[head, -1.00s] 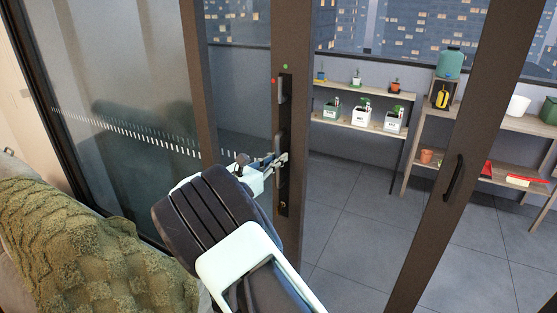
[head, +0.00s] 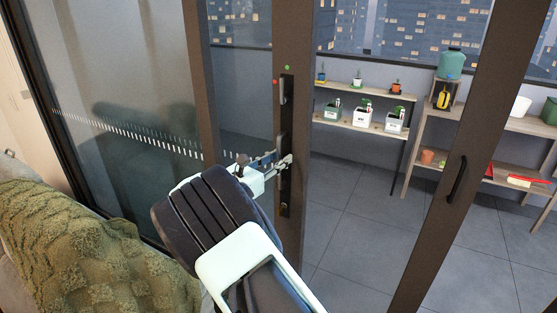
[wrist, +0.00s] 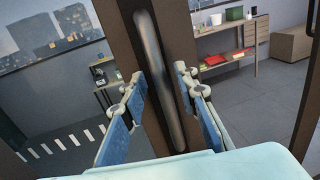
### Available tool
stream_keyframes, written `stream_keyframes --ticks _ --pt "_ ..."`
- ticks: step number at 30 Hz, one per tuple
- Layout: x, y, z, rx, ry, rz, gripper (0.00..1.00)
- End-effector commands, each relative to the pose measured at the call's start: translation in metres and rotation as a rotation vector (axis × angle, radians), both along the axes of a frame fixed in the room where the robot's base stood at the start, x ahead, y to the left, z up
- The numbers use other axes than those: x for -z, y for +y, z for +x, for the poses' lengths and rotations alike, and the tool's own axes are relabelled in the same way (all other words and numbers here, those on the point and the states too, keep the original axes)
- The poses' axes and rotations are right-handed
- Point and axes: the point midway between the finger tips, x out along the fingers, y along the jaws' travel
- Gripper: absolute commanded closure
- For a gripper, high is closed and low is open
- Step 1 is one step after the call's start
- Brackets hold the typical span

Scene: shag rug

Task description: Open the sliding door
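The sliding door has a dark brown frame post (head: 294,250) with a long dark pull handle (head: 281,150) on it. In the wrist view the handle (wrist: 162,75) runs upright, slightly tilted, between my fingers. My gripper (head: 285,162) reaches the handle at mid-height, its arm coming from the lower middle. In the wrist view my gripper (wrist: 160,76) has one finger on each side of the handle, spread apart, with some gap visible. Whether either finger touches the handle is unclear.
Another brown post (head: 440,220) with a dark handle (head: 457,179) stands to the right. A sofa with a green throw (head: 80,250) is at the lower left. Beyond the glass are shelves (head: 362,125) with plants and a clear grey tiled floor (head: 350,225).

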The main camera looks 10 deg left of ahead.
Motion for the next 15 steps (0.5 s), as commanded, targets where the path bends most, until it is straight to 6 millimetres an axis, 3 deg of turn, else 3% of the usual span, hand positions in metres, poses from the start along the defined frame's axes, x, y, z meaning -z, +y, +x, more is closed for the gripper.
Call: stream_keyframes --ticks 8,15 --pt "0.001 0.003 -0.006 0.0 0.002 0.0 0.72" --pt "0.001 0.025 -0.044 -0.003 0.002 0.0 0.72"
